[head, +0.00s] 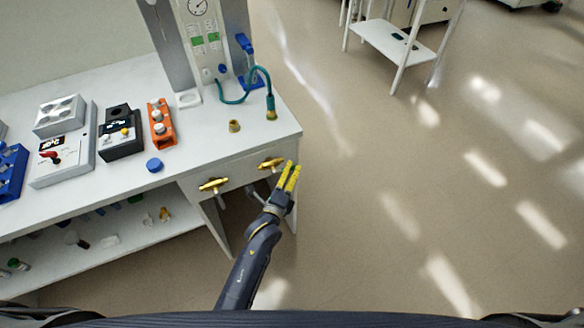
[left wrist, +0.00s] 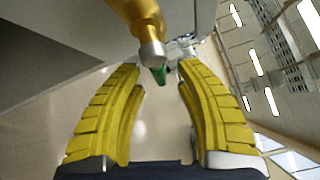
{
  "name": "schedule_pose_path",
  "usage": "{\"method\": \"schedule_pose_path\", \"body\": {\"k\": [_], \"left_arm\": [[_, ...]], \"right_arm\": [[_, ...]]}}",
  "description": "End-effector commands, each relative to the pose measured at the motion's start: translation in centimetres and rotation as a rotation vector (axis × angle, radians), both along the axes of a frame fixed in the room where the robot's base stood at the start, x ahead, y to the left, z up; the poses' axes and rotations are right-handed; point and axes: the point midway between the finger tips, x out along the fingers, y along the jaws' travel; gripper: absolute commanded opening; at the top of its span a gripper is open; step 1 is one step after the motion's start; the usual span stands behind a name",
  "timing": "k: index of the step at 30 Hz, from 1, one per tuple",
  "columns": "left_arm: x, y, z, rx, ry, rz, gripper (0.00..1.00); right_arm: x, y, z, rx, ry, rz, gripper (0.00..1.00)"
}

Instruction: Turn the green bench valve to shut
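Two brass bench valves stick out from the front of the white bench in the head view, a left one (head: 214,186) and a right one (head: 271,163). No green shows on either there. My left gripper (head: 292,167) has yellow fingers and is just right of the right valve, by the bench's front corner. In the left wrist view a brass valve body (left wrist: 138,18) with a silver end comes in from the top. A small green part (left wrist: 160,75) shows below it, between my open fingertips (left wrist: 160,67). I cannot tell whether they touch it. My right gripper is out of view.
The bench top (head: 190,190) holds a blue cap (head: 154,165), an orange block (head: 161,124), a black box (head: 121,133) and a teal hose (head: 237,101). A lower shelf (head: 125,240) carries small items.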

Motion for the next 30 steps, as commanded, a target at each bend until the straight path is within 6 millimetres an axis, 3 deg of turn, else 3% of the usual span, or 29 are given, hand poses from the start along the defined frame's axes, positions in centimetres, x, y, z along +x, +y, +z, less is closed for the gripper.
{"method": "schedule_pose_path", "body": {"k": [6, 19, 28, 30], "left_arm": [[1.4, -0.4, 0.0, 0.000, 0.001, 0.000, 0.35], [1.7, -0.5, 0.0, 0.000, 0.000, 0.000, 0.36], [1.6, -0.5, 0.0, 0.000, 0.000, 0.000, 0.01], [1.6, -0.5, 0.0, 0.000, 0.000, 0.000, 0.00]], "right_arm": [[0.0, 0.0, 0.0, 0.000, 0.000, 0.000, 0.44], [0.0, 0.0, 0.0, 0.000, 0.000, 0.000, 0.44], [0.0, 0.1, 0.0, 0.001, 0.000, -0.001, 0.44], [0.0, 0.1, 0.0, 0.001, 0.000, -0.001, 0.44]]}}
